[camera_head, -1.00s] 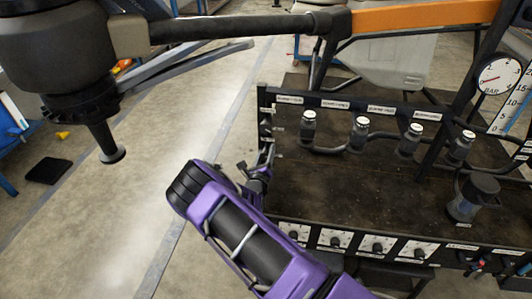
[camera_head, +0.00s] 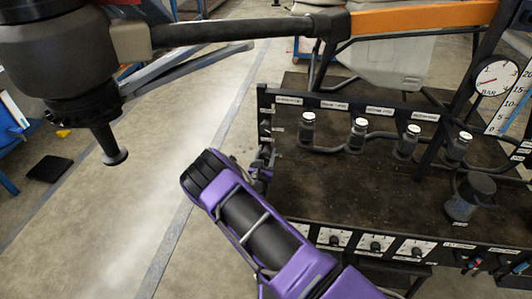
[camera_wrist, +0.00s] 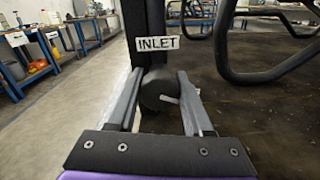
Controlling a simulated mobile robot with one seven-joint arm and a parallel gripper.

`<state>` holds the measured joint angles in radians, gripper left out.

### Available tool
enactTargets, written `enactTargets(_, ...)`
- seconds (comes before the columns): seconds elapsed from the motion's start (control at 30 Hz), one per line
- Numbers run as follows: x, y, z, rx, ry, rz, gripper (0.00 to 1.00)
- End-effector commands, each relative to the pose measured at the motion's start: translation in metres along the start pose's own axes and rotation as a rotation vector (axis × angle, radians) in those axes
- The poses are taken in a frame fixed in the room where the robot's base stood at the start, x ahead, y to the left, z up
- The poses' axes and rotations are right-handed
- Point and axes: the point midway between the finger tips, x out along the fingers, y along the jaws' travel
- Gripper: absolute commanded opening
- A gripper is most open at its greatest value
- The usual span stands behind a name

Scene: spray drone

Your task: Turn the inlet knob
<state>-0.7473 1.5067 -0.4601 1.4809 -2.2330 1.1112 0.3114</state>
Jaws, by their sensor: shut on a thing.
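The inlet knob (camera_wrist: 158,88) is a dark round knob on a black post, below a white INLET label (camera_wrist: 157,43) in the wrist view. A small light pointer sticks out to its right. My gripper (camera_wrist: 159,78) has one finger on each side of the knob and is shut on it. In the head view my gripper (camera_head: 262,174) is at the left edge of the bench frame, partly hidden by my purple arm. The knob itself cannot be made out there.
The bench top (camera_head: 340,185) carries several bottle-like canisters with pipes and a pressure gauge (camera_head: 496,78). Dial knobs (camera_head: 375,245) line its front edge. A large drone body (camera_head: 55,50) with a nozzle (camera_head: 108,140) hangs at upper left. The floor on the left is mostly clear.

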Motion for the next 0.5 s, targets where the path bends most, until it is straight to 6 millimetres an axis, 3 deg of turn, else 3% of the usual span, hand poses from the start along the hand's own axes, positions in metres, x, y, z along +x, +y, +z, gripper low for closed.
enactTargets(0.5, -0.0005, 0.0003, -0.0003, 0.058, 0.000, 0.000, 0.00)
